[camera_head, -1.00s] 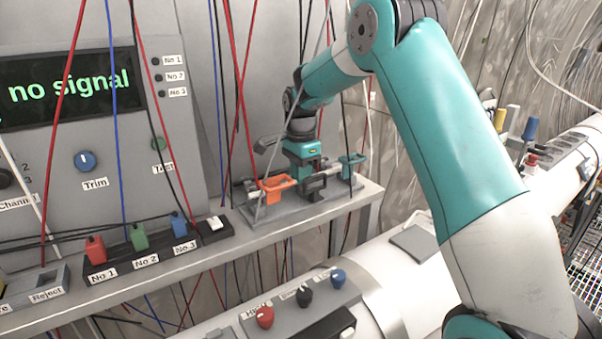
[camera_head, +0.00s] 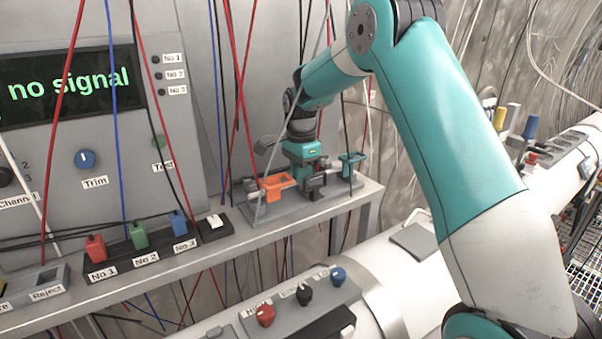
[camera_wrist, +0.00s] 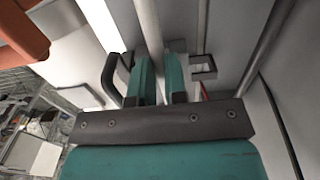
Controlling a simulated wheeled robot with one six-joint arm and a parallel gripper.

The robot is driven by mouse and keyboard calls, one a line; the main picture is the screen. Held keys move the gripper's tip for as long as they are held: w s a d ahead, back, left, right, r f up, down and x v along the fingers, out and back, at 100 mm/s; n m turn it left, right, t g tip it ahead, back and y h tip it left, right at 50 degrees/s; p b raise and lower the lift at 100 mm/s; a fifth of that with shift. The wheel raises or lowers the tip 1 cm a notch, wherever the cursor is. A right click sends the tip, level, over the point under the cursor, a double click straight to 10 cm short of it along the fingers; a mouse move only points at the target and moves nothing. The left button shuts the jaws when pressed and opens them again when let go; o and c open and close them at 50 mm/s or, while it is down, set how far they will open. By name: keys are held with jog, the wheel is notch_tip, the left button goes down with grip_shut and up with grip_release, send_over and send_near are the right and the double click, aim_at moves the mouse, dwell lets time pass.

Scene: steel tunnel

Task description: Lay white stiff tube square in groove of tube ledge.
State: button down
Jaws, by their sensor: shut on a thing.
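My gripper (camera_head: 304,168) is low over the grey tube ledge (camera_head: 287,208) on the shelf in the head view. In the wrist view, my teal fingers (camera_wrist: 159,82) are shut on the white stiff tube (camera_wrist: 148,28), which runs up and away from between them. In the head view the tube is hard to make out among the fittings. An orange fitting (camera_head: 277,187) is left of my gripper and a teal one (camera_head: 351,163) is right of it. My fingers hide part of the ledge. I cannot tell whether the tube lies in the groove.
Several thin red, blue, black and white cables hang in front of the console around my wrist. A console with a "no signal" screen (camera_head: 65,88) stands at left. A row of coloured plugs (camera_head: 139,236) is on the shelf (camera_head: 210,262) left of the ledge.

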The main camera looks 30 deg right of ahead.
jog(key=shift+f+b, duration=0.3)
jog(key=shift+f, duration=0.3)
jog(key=c, duration=1.1)
grip_release()
jog(key=shift+r, duration=0.1)
notch_tip(320, 180, up, 17)
jog(key=b, duration=0.3)
jog(key=shift+r, duration=0.1)
